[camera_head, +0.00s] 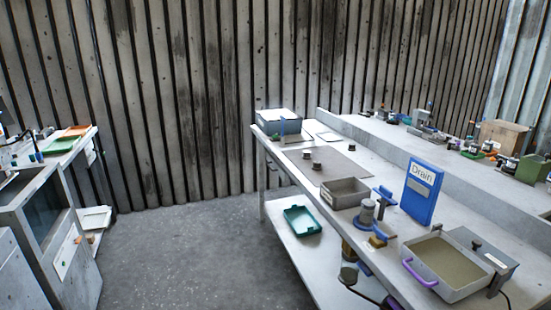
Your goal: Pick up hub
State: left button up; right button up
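No part is clearly recognisable as the hub at this size. Small dark round parts stand on the grey mat (337,172) on the long workbench: one part (306,153) at its left, another part (317,165) nearer, and a third part (351,147) at the back right. A grey cylindrical part (367,212) stands by a blue tool-like object (384,196) near the front edge of the bench. I cannot tell whether any of these is the hub. Neither of my grippers shows in the head view.
The bench holds a grey bin (344,191), a blue "Drain" sign (422,190) and a tray with purple handles (447,263). A teal tray (302,221) lies on the lower shelf. Cabinets (40,200) stand at left. The floor (190,250) between is clear.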

aim_at(308, 154)
jog(key=i+j+z, duration=0.25)
jog(key=i, duration=0.15)
jog(key=i+j+z, duration=0.35)
jog(key=z, duration=0.3)
jog(key=i+j+z, duration=0.2)
jog(key=z, duration=0.25)
jog(key=i+j+z, duration=0.15)
jog(key=z, duration=0.25)
jog(key=i+j+z, duration=0.2)
jog(key=j, duration=0.25)
jog(key=j+z, duration=0.2)
jog(key=j, duration=0.25)
jog(key=j+z, duration=0.2)
jog(key=j, duration=0.7)
